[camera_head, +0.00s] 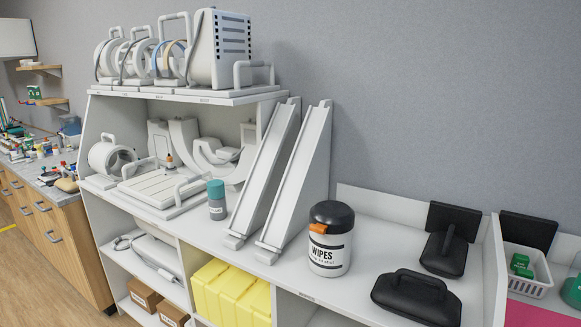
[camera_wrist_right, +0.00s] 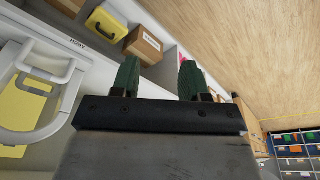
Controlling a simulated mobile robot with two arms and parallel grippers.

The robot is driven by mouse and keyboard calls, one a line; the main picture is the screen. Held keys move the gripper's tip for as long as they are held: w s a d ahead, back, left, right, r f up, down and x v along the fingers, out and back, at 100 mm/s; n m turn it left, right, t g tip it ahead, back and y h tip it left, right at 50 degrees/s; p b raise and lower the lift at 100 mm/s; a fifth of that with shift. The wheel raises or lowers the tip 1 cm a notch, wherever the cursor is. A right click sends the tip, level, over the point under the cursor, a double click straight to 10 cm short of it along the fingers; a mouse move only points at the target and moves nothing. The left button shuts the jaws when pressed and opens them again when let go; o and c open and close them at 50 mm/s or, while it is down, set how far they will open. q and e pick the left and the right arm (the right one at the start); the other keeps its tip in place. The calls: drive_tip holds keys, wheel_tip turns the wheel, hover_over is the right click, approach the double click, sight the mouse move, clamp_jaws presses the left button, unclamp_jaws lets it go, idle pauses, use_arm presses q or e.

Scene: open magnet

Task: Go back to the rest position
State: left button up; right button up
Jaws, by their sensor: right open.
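My right gripper (camera_wrist_right: 158,78) shows in the right wrist view, with its two green fingertips apart and nothing between them. It is beside a white shelf unit, with a brown box (camera_wrist_right: 143,45) and a yellow case (camera_wrist_right: 107,27) on a shelf beyond the fingers. No gripper or arm shows in the head view, so my left gripper is out of sight.
In the head view a white shelf unit (camera_head: 165,240) holds MRI coils, two white ramps (camera_head: 300,180), a grey bottle (camera_head: 217,208), a wipes tub (camera_head: 330,255) and black padded items (camera_head: 417,297). A wooden counter (camera_head: 70,240) stands at left. Wooden floor (camera_head: 30,275) is open there.

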drive_tip(key=s+f+g, duration=0.1)
drive_tip(key=s+f, duration=0.2)
drive_tip(key=f, duration=0.5)
drive_tip(key=s+f, duration=0.3)
drive_tip(key=f, duration=0.5)
drive_tip(key=s+d+f+b, duration=0.1)
drive_tip(key=s+d+f, duration=0.2)
drive_tip(key=s+f, duration=0.7)
drive_tip(key=s, duration=0.2)
drive_tip(key=shift+s+d+f+g, duration=0.15)
drive_tip(key=shift+s+f+g, duration=0.15)
drive_tip(key=shift+g, duration=0.1)
